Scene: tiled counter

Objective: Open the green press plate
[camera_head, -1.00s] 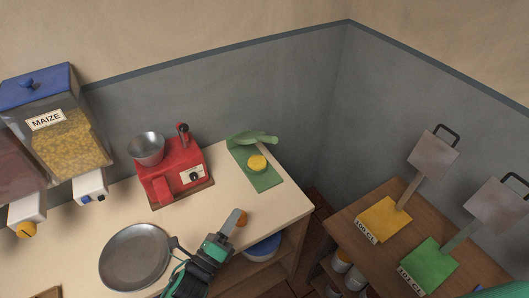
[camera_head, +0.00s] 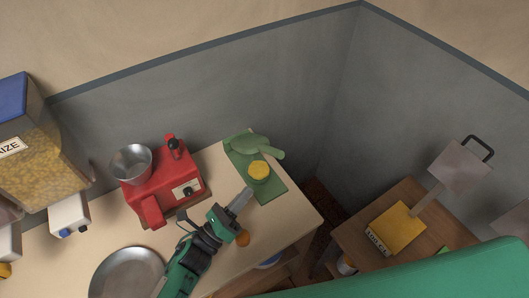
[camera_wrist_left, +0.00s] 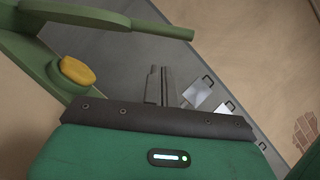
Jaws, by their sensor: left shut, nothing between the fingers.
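The green press stands at the back right of the counter: a flat green base (camera_head: 272,190) and a rounded green upper part (camera_head: 247,146) with a handle (camera_head: 272,153) sticking out to the right. A yellow round piece (camera_head: 259,170) sits on the base below the handle. In the left wrist view the handle (camera_wrist_left: 150,27) and yellow piece (camera_wrist_left: 75,73) are at upper left. My left gripper (camera_head: 241,199) is shut and empty, just in front of the press base and apart from the handle. Its fingers (camera_wrist_left: 157,85) are together in the wrist view. My right gripper is not seen.
A red machine (camera_head: 163,186) with a metal bowl (camera_head: 132,164) stands left of the press. A pan (camera_head: 126,274) lies at front left, and a maize dispenser (camera_head: 40,158) is at far left. An orange knob-like thing (camera_head: 243,239) is near my gripper. A grey wall is behind.

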